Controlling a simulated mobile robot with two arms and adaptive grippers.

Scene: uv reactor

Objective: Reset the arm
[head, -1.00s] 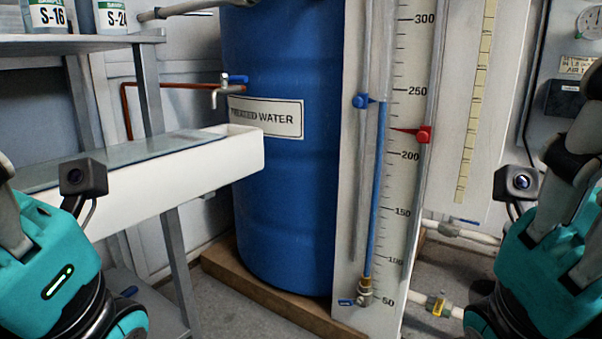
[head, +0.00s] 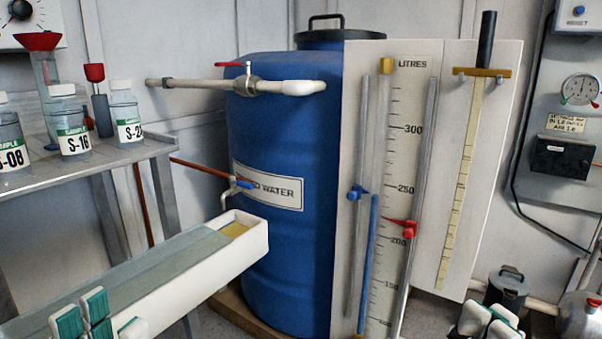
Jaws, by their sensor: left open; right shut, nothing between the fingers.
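My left gripper (head: 98,318) shows at the bottom left edge. Its white fingers with teal pads stand apart with nothing between them, in front of the white trough (head: 225,262). My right gripper (head: 488,322) shows at the bottom right edge, below the gauge board and beside a dark lidded can (head: 507,288). Its fingertips are close together and hold nothing that I can see. Most of both arms is out of the picture.
A blue treated water barrel (head: 285,240) stands in the middle, with a litre gauge board (head: 497,170) to its right. A shelf (head: 110,158) with sample bottles is at the left. A wall box labelled RESET (head: 577,20) is at the top right.

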